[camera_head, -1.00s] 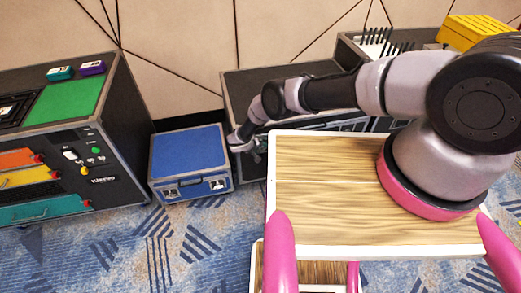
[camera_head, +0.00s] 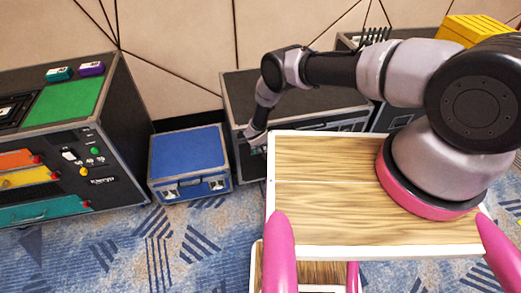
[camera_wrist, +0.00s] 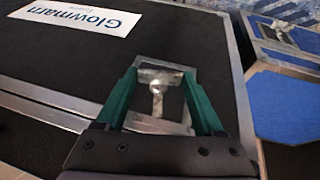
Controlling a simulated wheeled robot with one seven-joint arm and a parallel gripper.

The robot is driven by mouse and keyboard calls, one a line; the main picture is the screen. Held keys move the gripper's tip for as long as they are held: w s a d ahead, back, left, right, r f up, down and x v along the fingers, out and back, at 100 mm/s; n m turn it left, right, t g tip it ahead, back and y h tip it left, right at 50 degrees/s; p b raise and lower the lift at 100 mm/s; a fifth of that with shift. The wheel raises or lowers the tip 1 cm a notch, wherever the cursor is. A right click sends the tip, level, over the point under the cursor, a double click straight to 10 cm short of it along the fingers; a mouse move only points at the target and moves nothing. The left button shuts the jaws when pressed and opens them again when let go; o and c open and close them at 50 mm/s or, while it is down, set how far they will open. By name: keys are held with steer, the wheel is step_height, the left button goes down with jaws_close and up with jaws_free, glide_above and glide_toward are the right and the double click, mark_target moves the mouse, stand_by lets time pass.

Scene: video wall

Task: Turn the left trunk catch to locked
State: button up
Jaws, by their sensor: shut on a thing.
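The black trunk (camera_head: 310,98) with grey metal edges stands against the wall, right of the blue case. In the wrist view its dark face (camera_wrist: 60,70) carries a white "Glowmarn" label. The left trunk catch (camera_wrist: 157,92), a silver T-shaped turn piece on a square metal plate, sits close to the trunk's edge by the blue case. My gripper (camera_wrist: 160,78) has its green fingers on both sides of the catch's wide bar and is shut on it. In the head view my gripper (camera_head: 254,138) is at the trunk's left front; the catch is hidden there.
The blue case (camera_head: 188,153) with silver latches stands close left of the trunk. A black console (camera_head: 112,110) with coloured drawers is farther left. My wooden deck hides much of the floor before the trunk. Yellow crates (camera_head: 470,32) stand at back right.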

steer(key=shift+d+g+y, duration=0.2)
steer(key=shift+g+y, duration=0.1)
steer(key=shift+y, duration=0.8)
steer(key=o, duration=1.4)
steer(key=shift+r, duration=0.1)
steer(key=v, duration=1)
steer(key=shift+s+r, duration=0.1)
steer(key=shift+r, duration=0.25)
